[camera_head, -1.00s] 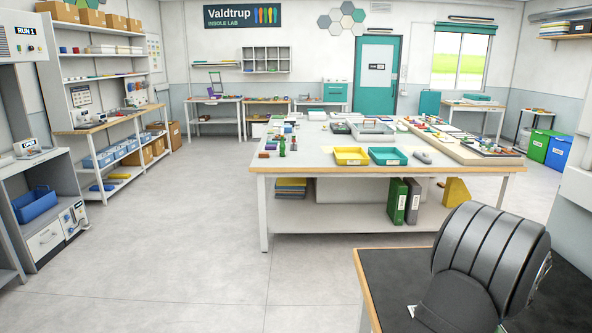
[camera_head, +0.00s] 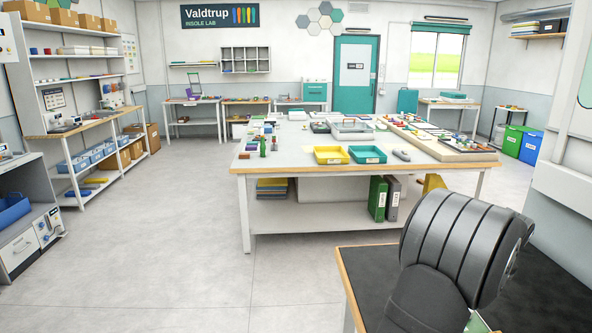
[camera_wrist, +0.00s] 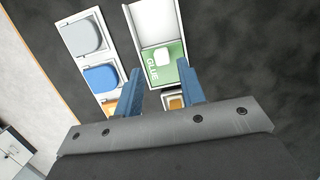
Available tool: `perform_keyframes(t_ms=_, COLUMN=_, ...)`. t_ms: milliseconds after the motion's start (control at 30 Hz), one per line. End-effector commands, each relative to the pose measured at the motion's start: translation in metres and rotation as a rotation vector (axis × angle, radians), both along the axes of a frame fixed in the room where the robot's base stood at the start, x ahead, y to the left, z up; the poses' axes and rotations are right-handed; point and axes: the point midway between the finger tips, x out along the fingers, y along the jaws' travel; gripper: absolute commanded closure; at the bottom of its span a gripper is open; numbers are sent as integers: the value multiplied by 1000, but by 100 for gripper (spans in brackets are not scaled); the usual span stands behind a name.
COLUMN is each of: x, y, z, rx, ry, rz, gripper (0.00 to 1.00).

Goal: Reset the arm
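My gripper (camera_wrist: 160,68) shows in the wrist view as two blue fingers standing apart, with nothing held between them. It is over a dark bench top (camera_wrist: 240,50). Beyond the fingertips lies a green pad marked GLUE (camera_wrist: 160,72) with a white piece on it, in a white tray (camera_wrist: 155,20). To the left is a white strip holder with a grey lidded piece (camera_wrist: 82,36) and a blue piece (camera_wrist: 101,77). In the head view my dark ribbed arm link hides the gripper.
The dark bench (camera_head: 375,275) has a wooden edge. Ahead stands a large white table (camera_head: 290,170) with a yellow tray (camera_head: 330,156) and a teal tray (camera_head: 367,155). Shelves (camera_head: 75,135) line the left wall. The floor (camera_head: 180,250) between is clear.

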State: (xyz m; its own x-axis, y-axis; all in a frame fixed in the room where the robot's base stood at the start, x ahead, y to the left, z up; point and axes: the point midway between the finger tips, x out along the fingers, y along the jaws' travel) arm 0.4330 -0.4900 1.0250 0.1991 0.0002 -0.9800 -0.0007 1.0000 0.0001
Motion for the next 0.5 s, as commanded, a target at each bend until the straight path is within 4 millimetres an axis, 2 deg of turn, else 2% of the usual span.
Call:
perform_keyframes(t_ms=333, x=0, y=0, z=5, rx=0, ry=0, rz=0, gripper=64)
perform_keyframes(t_ms=500, x=0, y=0, z=-1, rx=1, ry=1, rz=0, gripper=64)
